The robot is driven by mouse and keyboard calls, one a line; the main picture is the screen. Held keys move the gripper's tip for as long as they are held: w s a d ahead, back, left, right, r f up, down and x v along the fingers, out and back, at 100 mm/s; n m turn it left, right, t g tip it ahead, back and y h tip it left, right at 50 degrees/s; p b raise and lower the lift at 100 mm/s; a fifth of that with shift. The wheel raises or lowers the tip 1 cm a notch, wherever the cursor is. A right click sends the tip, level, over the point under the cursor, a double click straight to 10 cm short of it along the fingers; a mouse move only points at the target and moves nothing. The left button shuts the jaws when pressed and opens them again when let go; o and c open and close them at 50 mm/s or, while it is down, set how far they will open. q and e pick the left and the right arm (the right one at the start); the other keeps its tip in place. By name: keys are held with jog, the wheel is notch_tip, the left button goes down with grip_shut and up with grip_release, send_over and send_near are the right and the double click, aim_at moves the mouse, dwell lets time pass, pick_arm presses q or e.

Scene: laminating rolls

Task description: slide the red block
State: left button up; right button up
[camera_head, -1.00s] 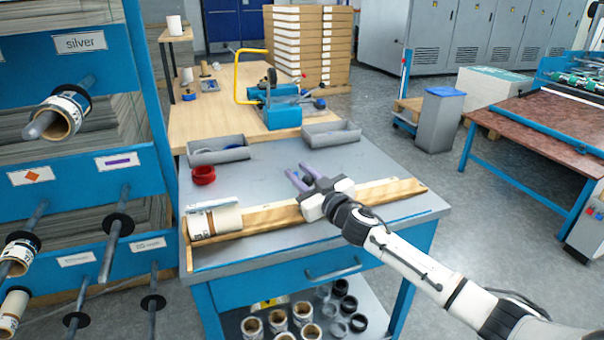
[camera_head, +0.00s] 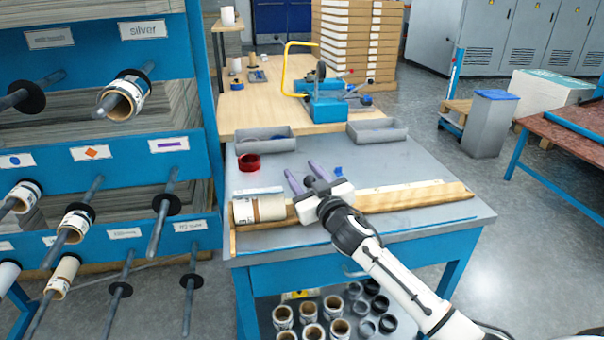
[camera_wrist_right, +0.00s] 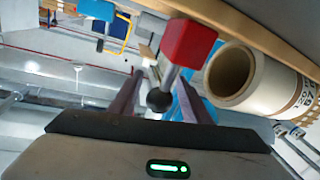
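The red block (camera_wrist_right: 188,43) shows in the right wrist view, with a grey stem and a black ball knob (camera_wrist_right: 158,100) at its end. My right gripper (camera_wrist_right: 160,85) is open, and the knob appears between its two purple fingers with gaps on both sides. In the head view my right gripper (camera_head: 302,176) is over the wooden rail on the grey worktable, just right of the laminating roll (camera_head: 245,211). The roll also shows in the wrist view (camera_wrist_right: 265,82), right of the block. My left gripper is out of view.
A roll rack (camera_head: 90,155) with spindles stands at the left. The tabletop right of my gripper is mostly clear.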

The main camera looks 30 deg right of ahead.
jog(key=v, duration=1)
jog(key=shift+s, duration=0.15)
